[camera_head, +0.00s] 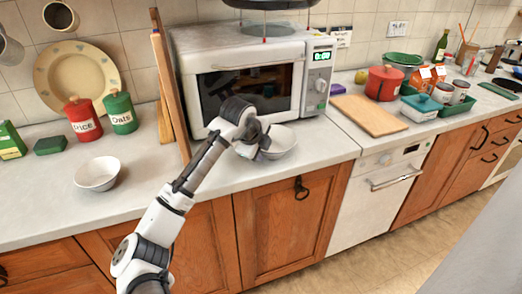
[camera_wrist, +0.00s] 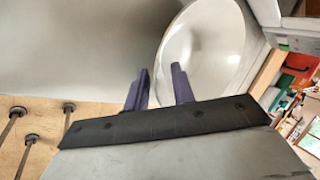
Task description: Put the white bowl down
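A white bowl (camera_head: 281,141) is in front of the microwave, at or just above the counter (camera_head: 235,175); I cannot tell if it touches the surface. My gripper (camera_head: 262,147) is at the bowl's left side. In the wrist view my gripper (camera_wrist: 160,86) has its two dark fingers apart, with a visible gap. The near rim of the bowl (camera_wrist: 208,45) runs between them, one finger on the inner side and one outside. A second white bowl (camera_head: 98,173) stands upright on the counter at the left, apart from my gripper.
The white microwave (camera_head: 245,85) stands right behind the bowl. A tall wooden board (camera_head: 170,85) leans to its left. A wooden cutting board (camera_head: 369,115) lies to the right. Red (camera_head: 82,118) and green (camera_head: 120,112) canisters stand at the left.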

